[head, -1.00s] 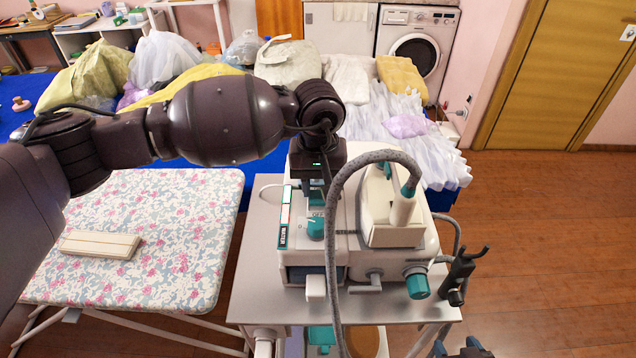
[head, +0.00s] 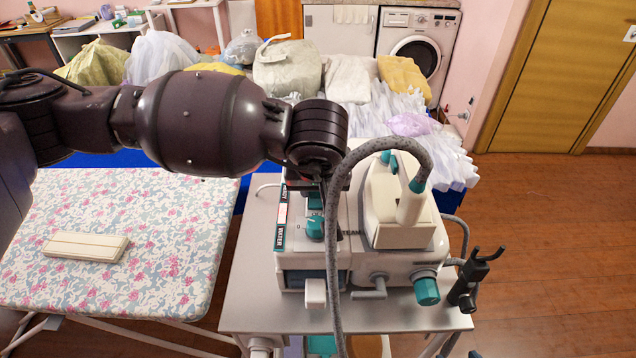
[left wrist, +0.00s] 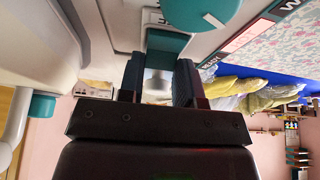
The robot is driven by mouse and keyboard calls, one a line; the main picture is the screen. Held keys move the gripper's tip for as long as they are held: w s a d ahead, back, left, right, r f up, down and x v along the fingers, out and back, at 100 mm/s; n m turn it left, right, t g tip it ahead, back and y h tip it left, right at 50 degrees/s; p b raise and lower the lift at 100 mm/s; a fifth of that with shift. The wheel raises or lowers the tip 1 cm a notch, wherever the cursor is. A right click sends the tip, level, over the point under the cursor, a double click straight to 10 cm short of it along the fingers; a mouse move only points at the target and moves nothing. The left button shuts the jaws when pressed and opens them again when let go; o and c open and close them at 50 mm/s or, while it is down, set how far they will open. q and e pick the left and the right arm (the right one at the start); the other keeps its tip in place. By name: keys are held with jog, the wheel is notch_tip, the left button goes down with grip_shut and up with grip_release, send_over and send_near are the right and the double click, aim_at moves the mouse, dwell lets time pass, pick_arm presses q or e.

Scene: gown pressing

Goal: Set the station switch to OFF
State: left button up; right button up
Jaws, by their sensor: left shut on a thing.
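The steam station (head: 395,262) stands on a light grey stand, with a teal switch (head: 316,200) on its top panel behind a round teal dial (head: 315,228). My left arm reaches over from the left and hides most of my left gripper in the head view. In the left wrist view, the fingers of my left gripper (left wrist: 160,75) are shut on the teal switch (left wrist: 166,45), close to the white panel. The switch's setting is not readable, as fingers and arm cover its surroundings. My right gripper is not clearly visible.
An iron (head: 408,210) rests on the station's right side, with a grey hose (head: 335,250) arching in front of the panel. A floral ironing board (head: 130,245) with a cream pad (head: 86,246) lies left. Bags and white gowns cover the blue table behind.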

pick_arm(q)
jog(key=o, duration=0.9)
jog(key=shift+r, duration=0.1)
jog(key=shift+p+v, duration=0.3)
jog(key=shift+v, duration=5)
